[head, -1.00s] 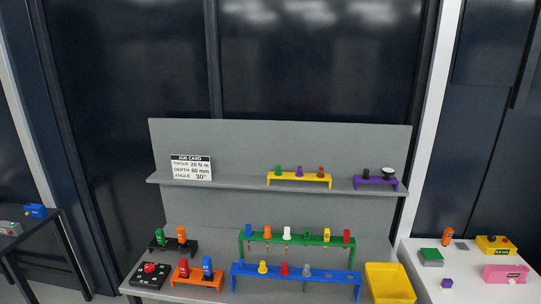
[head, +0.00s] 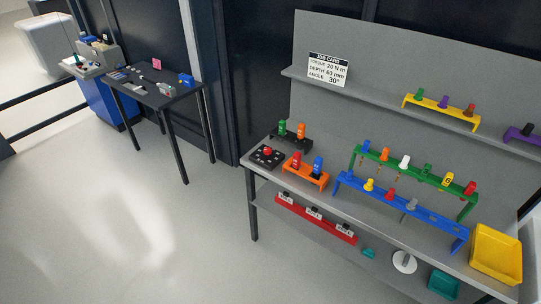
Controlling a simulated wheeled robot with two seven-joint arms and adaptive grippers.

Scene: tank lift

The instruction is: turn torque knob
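A black box with a round red knob (head: 268,150) on top sits at the left end of the grey workbench (head: 262,176) in the head view. White marks surround the knob, too small to read, so I cannot tell its setting. I take this to be the torque knob. A job card (head: 328,70) on the upper shelf reads torque 20 N m, depth 60 mm, angle 30°. Neither of my grippers is in view.
Beside the box stand an orange rack (head: 306,174) and a black rack (head: 291,142). Green (head: 400,166) and blue (head: 380,194) racks and a yellow bin (head: 496,255) fill the right. A dark table (head: 155,98) stands back left. The floor left of the bench is clear.

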